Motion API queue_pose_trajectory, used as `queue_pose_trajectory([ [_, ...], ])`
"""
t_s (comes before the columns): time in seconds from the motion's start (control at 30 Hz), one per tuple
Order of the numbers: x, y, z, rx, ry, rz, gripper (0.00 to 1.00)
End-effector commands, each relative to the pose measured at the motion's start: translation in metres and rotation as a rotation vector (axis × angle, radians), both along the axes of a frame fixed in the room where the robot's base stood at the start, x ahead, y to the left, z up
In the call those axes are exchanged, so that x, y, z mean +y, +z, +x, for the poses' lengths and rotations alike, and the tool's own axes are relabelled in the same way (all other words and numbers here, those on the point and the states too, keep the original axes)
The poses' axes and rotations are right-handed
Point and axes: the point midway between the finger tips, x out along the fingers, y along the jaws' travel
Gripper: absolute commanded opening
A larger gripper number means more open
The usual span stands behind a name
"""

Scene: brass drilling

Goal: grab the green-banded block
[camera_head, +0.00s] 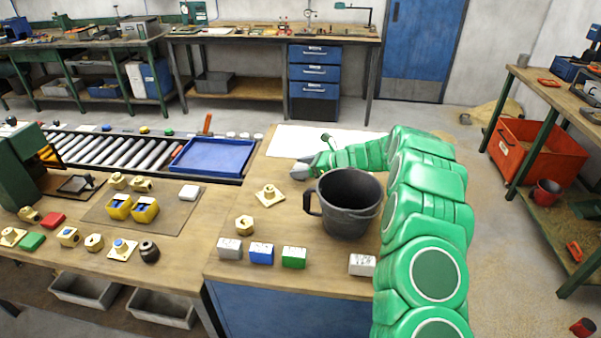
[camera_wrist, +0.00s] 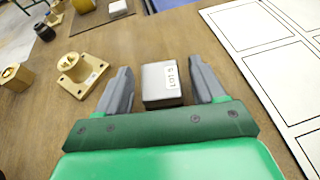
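The block with a green side and white top (camera_head: 293,257) stands at the front of the right-hand bench, right of a blue-sided block (camera_head: 262,253). It does not show in the wrist view. My gripper (camera_head: 303,163) is behind the black bucket, near the white sheet, away from the green-sided block. I see no green on that block.
The black bucket (camera_head: 349,203) stands between my gripper and the front blocks. A grey block (camera_head: 230,248) and a white block (camera_head: 362,264) flank the row. A brass flange (camera_head: 269,195) also shows in the wrist view (camera_wrist: 77,69). A brass nut (camera_head: 244,225) is nearby.

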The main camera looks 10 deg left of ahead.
Motion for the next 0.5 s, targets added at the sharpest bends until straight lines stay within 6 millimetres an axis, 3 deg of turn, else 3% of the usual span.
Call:
queue_pose_trajectory([
  [0.07,-0.0001,0.0000,0.0000,0.000,0.000,0.000,0.56],
  [0.4,-0.0002,0.0000,0.0001,0.000,0.000,0.000,0.03],
  [0.5,-0.0003,-0.0001,0.0001,0.000,0.000,0.000,0.00],
])
